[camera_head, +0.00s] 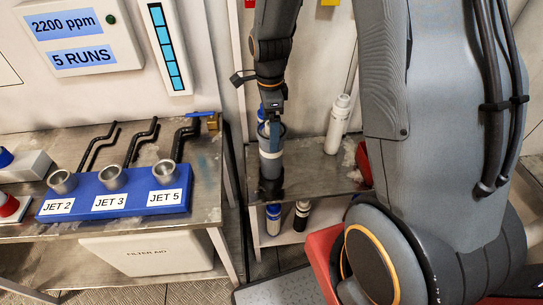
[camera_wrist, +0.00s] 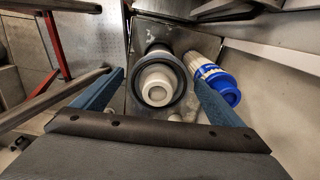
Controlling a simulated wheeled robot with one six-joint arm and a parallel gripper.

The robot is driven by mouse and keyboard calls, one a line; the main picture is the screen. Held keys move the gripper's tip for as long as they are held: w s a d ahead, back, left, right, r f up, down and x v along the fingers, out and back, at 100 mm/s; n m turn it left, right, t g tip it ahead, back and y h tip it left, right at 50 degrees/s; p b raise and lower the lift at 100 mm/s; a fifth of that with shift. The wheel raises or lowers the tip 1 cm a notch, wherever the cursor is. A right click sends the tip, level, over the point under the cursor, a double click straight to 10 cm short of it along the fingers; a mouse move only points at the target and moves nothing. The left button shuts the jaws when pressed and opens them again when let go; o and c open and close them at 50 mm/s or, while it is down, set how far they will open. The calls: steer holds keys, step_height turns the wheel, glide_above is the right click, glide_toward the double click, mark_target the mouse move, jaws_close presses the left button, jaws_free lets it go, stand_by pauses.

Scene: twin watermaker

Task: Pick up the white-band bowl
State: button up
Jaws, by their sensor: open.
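The white-band bowl (camera_head: 271,165) stands upright on the narrow metal shelf in the head view. It is a dark grey, cylinder-like vessel with a white band around it. In the wrist view I look down on its dark rim (camera_wrist: 176,99), with a pale ring and a round hollow inside. My gripper (camera_head: 273,122) points down right at the top of the bowl. In the wrist view my gripper (camera_wrist: 158,82) is open, with its blue fingers on either side of the bowl. I cannot tell whether either finger touches it.
A white and blue canister (camera_wrist: 215,78) stands close outside the right finger in the wrist view. A white bottle (camera_head: 338,125) is at the back of the shelf. Bottles (camera_head: 273,218) stand on the lower shelf. The bench with a blue jet block (camera_head: 115,198) is at left.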

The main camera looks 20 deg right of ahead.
mark_target(271, 157)
steer(key=shift+d+f+p, duration=0.15)
steer(key=shift+f+p, duration=0.8)
steer(key=shift+f, duration=1.75)
steer(key=c, duration=1.9)
